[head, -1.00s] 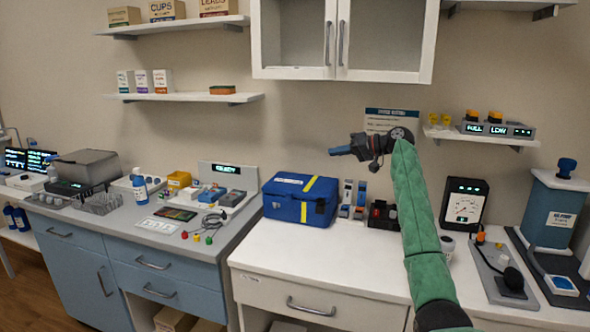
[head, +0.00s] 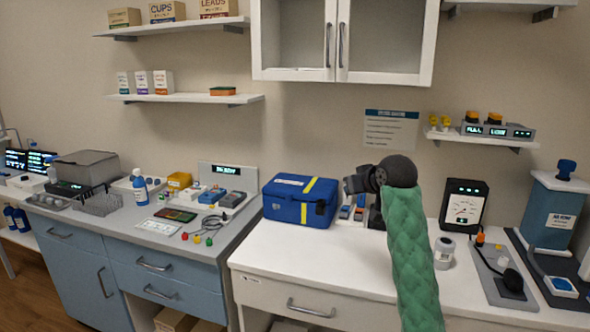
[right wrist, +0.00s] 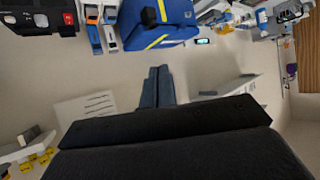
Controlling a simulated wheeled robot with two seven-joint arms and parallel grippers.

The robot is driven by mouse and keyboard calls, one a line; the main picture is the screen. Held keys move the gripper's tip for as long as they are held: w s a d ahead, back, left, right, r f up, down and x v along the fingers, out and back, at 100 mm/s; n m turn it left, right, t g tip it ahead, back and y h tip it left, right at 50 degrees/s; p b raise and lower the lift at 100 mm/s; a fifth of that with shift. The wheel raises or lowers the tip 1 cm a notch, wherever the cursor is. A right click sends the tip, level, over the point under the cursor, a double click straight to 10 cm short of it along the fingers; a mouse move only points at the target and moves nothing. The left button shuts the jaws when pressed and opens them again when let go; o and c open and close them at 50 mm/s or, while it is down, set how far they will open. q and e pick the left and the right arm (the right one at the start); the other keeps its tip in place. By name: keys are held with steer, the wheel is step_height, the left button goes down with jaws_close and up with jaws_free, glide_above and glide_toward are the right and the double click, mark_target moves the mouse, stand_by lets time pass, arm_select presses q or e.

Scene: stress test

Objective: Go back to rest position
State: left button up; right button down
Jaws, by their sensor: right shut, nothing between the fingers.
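My right arm, in a green padded sleeve, rises from the bottom of the head view over the white counter (head: 320,262). Its dark wrist end is just right of the blue cooler box (head: 300,202), in front of the back wall. The right gripper's fingers are not clear in the head view. In the right wrist view the right gripper (right wrist: 157,72) has its two blue-grey fingers together, with nothing between them. The blue box also shows there (right wrist: 160,22), beyond the fingertips. My left gripper is in neither view.
A wall cabinet (head: 385,45) hangs above the arm. A shelf with yellow items (head: 480,137) is on the right wall.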

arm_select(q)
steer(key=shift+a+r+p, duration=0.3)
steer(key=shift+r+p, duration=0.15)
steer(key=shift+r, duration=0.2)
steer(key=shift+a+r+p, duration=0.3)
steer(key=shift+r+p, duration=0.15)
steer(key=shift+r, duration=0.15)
arm_select(e)
steer(key=s+f+g+h, duration=0.1)
steer(key=s+f+g, duration=0.2)
steer(key=s+f, duration=1.2)
steer(key=s+a+f+m+g, duration=0.1)
steer(key=s+f+g, duration=0.2)
steer(key=s+f, duration=1.3)
steer(key=s+f+g+h, duration=0.1)
steer(key=s+f+g, duration=0.1)
steer(key=s+f, duration=1.3)
steer(key=s, duration=0.9)
steer(key=shift+s+a+f+m+g+h, duration=0.2)
steer(key=shift+a+f+m+g+h, duration=0.1)
steer(key=shift+g, duration=0.1)
